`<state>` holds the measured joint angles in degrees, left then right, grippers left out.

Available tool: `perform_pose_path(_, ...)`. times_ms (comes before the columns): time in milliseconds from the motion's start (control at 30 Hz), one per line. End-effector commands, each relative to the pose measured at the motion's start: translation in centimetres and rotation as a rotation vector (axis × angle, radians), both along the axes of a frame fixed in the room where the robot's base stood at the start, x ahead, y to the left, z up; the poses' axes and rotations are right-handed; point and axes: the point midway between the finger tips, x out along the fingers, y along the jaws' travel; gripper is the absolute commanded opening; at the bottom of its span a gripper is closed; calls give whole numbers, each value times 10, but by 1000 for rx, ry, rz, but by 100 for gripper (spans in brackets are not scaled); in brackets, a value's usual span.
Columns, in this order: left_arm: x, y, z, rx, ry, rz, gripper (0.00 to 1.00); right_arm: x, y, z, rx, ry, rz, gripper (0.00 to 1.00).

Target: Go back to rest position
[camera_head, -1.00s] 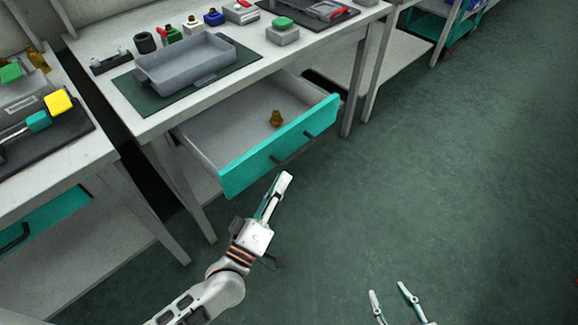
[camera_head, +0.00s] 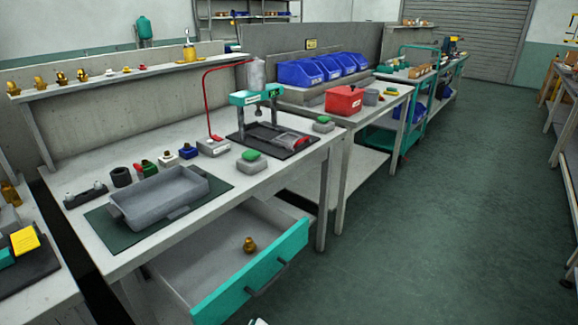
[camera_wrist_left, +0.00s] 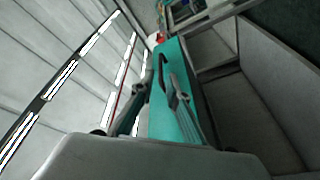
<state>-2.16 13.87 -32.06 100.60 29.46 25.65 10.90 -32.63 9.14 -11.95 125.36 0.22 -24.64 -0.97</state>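My left gripper (camera_head: 258,321) shows only as a pale tip at the bottom edge of the head view, just in front of the open drawer. In the left wrist view its two fingers (camera_wrist_left: 158,78) stand apart with nothing seen between them, and the teal drawer front (camera_wrist_left: 178,125) lies beyond. My right gripper is out of view. The open drawer (camera_head: 270,268) has a teal front with a dark handle. A brass fitting (camera_head: 249,245) stands inside it.
A grey tray (camera_head: 160,199) sits on a green mat (camera_head: 104,232) on the bench. A teal press (camera_head: 257,97) and a red bin (camera_head: 343,101) stand farther back. Blue bins (camera_head: 300,73) line the back. Green floor (camera_head: 430,240) at the right is clear.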

Motion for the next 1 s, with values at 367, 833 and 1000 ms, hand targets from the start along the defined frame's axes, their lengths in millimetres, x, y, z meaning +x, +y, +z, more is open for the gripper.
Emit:
perform_pose_path(367, -110, 61, -27, 848, 190, -61, 15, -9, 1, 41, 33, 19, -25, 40)
perform_pose_path(833, -176, 117, -65, 1172, 354, -123, 15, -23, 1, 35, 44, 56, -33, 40)
perform_pose_path(1000, -175, 116, -65, 1169, 353, -123, 15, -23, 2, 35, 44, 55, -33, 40)
